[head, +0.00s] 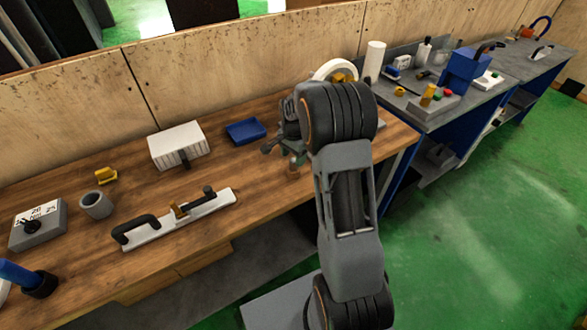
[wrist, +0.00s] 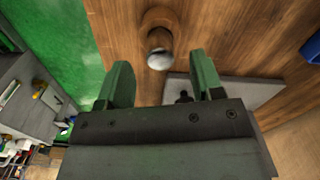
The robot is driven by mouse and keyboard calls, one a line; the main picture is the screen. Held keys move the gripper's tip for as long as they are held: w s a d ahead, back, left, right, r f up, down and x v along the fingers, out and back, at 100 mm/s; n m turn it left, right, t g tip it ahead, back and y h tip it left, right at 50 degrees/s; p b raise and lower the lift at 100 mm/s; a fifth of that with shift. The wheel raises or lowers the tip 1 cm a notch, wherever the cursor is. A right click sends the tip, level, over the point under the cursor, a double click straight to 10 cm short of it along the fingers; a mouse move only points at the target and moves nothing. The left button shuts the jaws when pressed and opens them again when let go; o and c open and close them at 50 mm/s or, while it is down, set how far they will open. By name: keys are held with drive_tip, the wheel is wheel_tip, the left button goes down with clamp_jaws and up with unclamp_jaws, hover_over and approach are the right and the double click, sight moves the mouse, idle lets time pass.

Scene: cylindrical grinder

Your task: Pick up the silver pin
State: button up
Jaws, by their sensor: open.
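The silver pin (wrist: 159,50) stands on the wooden bench in the wrist view. It has a rounded, shiny end and a brownish body. It lies just beyond and between the two green fingers of my gripper (wrist: 162,76). The fingers are apart and nothing is between them. In the head view my gripper (head: 297,158) is low over the bench's front edge, partly hidden by my arm. A small brownish upright piece (head: 293,173) shows just below it, likely the pin.
A blue tray (head: 245,132), a white ribbed box (head: 177,145) and a white bar with black handles (head: 175,217) are to the left. A grey plate (wrist: 258,92) lies close to the right finger. A second, cluttered bench (head: 447,118) is at right.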

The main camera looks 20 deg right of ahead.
sight(293, 161)
drive_tip(key=shift+f, duration=1.6)
drive_tip(key=shift+c, duration=0.2)
drive_tip(key=c, duration=1)
drive_tip(key=shift+r, duration=0.15)
